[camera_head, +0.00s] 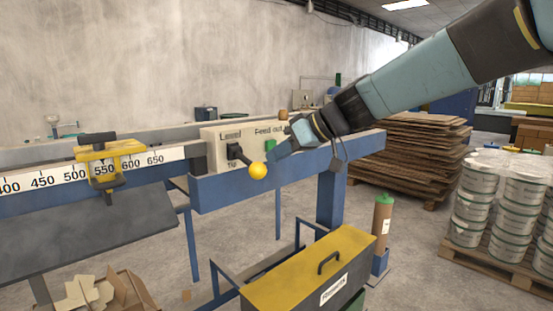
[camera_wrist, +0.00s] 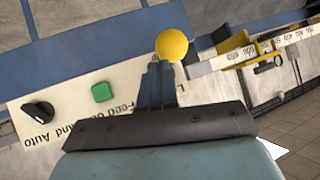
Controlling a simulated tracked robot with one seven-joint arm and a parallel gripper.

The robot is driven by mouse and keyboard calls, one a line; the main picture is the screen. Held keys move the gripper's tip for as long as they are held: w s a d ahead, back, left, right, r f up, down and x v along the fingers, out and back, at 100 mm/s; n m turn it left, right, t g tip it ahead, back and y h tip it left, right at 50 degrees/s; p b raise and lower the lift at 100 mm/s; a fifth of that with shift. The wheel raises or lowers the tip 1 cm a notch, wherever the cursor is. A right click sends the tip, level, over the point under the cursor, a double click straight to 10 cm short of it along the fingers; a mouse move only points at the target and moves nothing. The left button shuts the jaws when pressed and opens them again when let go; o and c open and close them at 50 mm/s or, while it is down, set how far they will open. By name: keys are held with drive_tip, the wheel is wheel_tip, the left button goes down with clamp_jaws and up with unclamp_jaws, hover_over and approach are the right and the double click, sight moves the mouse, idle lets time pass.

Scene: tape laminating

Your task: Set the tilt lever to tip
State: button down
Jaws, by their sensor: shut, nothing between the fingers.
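The tilt lever's yellow ball knob (camera_head: 258,171) is at the end of a short dark arm, which slopes down and right from its black pivot (camera_head: 234,152) on the cream control panel (camera_head: 213,146). "Level" is printed above the pivot and a small "Tip" label is below it. My gripper (camera_head: 272,156) is shut and empty, just above and right of the ball. In the wrist view the ball (camera_wrist: 171,45) shows just beyond my shut fingertips (camera_wrist: 158,68). I cannot tell whether they touch. The lever's arm is hidden there.
A green button (camera_head: 270,145) is on the panel by the "Feed out" label; a black rotary knob (camera_wrist: 38,110) marked "Hand Auto" is farther along. The blue beam (camera_head: 225,188) runs below. A yellow clamp (camera_head: 108,160) is on the ruler at left. A yellow-topped box (camera_head: 310,268) stands below.

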drive_tip(key=shift+r, duration=0.1)
drive_tip(key=shift+d, duration=0.1)
drive_tip(key=w+d+v, duration=0.1)
drive_tip(key=w+v, duration=0.1)
drive_tip(key=v, duration=1.1)
drive_tip(key=shift+f, duration=0.2)
drive_tip(key=s+d+f+m+t+h, duration=0.1)
drive_tip(key=s+d+f+m+h, duration=0.9)
drive_tip(key=s+f, duration=0.5)
drive_tip(key=d+f, duration=0.2)
drive_tip(key=shift+s+d+m, duration=0.25)
drive_tip(key=shift+s+m, duration=0.05)
drive_tip(key=shift+s, duration=0.1)
